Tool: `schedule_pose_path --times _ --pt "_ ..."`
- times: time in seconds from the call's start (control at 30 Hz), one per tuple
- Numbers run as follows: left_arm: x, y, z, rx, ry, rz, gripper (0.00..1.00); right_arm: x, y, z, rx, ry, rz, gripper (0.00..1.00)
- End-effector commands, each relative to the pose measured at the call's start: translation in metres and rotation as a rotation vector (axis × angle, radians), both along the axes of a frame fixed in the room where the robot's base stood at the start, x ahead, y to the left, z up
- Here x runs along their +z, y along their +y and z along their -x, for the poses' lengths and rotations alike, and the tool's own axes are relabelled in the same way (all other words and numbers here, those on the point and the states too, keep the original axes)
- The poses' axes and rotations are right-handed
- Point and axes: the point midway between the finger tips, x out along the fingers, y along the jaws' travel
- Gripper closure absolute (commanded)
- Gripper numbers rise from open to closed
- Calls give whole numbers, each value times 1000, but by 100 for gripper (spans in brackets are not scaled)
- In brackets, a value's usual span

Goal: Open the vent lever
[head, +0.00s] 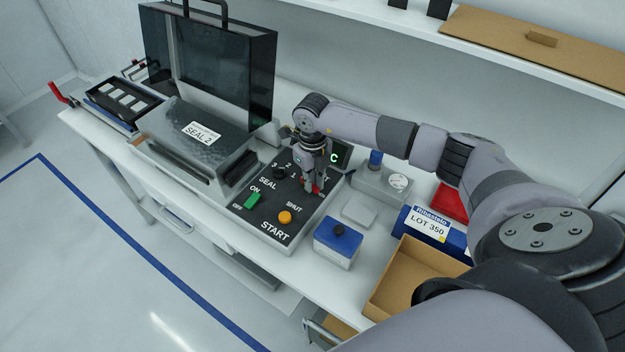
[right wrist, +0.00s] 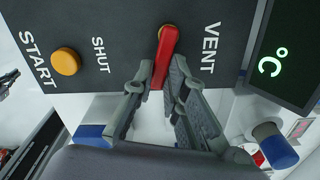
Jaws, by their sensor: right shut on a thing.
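The red vent lever (right wrist: 165,57) stands on the dark control panel, between the printed words SHUT and VENT in the right wrist view. In the head view only a small red part of the lever (head: 317,189) shows beside the fingers. My right gripper (right wrist: 163,82) has its two fingers on either side of the lever's free end and is shut on it. In the head view the right gripper (head: 311,188) reaches down onto the panel (head: 262,213) and hides the VENT word. My left gripper is not in view.
The panel also holds an orange START button (head: 285,217), a green switch (head: 254,201) and a black knob (head: 279,172). A green-lit display (head: 340,155) stands behind. A blue-topped box (head: 338,243) and an open cardboard box (head: 405,280) stand at the right.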

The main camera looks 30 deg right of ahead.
Motion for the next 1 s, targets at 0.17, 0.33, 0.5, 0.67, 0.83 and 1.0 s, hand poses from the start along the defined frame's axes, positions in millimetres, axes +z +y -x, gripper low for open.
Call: schedule_pose_path --times 0.17,0.33,0.5,0.67,0.83,1.0 --pt "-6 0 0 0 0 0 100 -2 -1 -1 21 -2 1 100" --pt "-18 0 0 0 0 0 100 -2 -5 -1 100 -1 2 100" --pt "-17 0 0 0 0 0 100 1 -5 -1 116 0 1 100" --pt "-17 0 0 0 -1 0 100 1 -5 -1 116 0 1 85" --pt "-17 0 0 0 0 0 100 0 -5 -1 115 0 1 74" --pt "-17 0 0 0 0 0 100 0 -4 -1 114 0 1 67"
